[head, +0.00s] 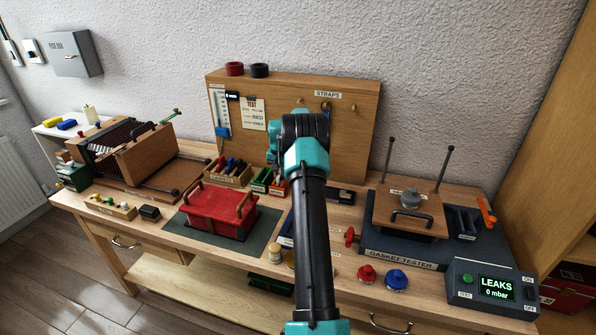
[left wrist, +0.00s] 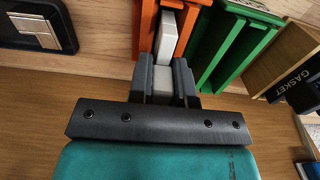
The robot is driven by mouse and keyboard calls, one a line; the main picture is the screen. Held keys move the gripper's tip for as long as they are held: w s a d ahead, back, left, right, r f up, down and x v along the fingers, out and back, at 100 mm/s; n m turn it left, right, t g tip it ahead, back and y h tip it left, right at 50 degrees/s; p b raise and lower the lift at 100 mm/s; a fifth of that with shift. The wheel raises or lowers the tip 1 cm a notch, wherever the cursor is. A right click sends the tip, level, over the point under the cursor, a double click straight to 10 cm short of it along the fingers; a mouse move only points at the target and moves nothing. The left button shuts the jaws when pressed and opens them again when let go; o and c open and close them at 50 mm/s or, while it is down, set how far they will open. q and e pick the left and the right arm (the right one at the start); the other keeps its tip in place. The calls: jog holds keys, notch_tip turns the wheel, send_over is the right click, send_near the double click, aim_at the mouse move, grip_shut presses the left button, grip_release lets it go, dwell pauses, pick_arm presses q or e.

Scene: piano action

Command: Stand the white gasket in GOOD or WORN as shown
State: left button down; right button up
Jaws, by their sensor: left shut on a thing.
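The white gasket (left wrist: 167,38) shows in the left wrist view as a pale upright strip. My left gripper (left wrist: 164,82) is shut on its near end. The far part of the gasket stands between the walls of the orange holder (left wrist: 146,28); whether it touches the bottom is hidden. The green holder (left wrist: 234,45) is just to the right in that view. In the head view the green holder (head: 261,180) and the orange holder (head: 278,186) sit side by side; my arm hides the gripper and gasket. The tester display (head: 497,288) reads LEAKS, 0 mbar.
The gasket tester (head: 400,259) stands on the right with its wooden plate (head: 392,212). A wooden tool box (head: 228,174) and a red bellows block (head: 217,208) are left of the holders. The straps board (head: 352,120) rises behind.

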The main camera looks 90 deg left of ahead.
pick_arm(q)
jog(key=c, duration=0.7)
grip_release()
jog(key=shift+c, duration=0.2)
jog(key=shift+r, duration=3.75)
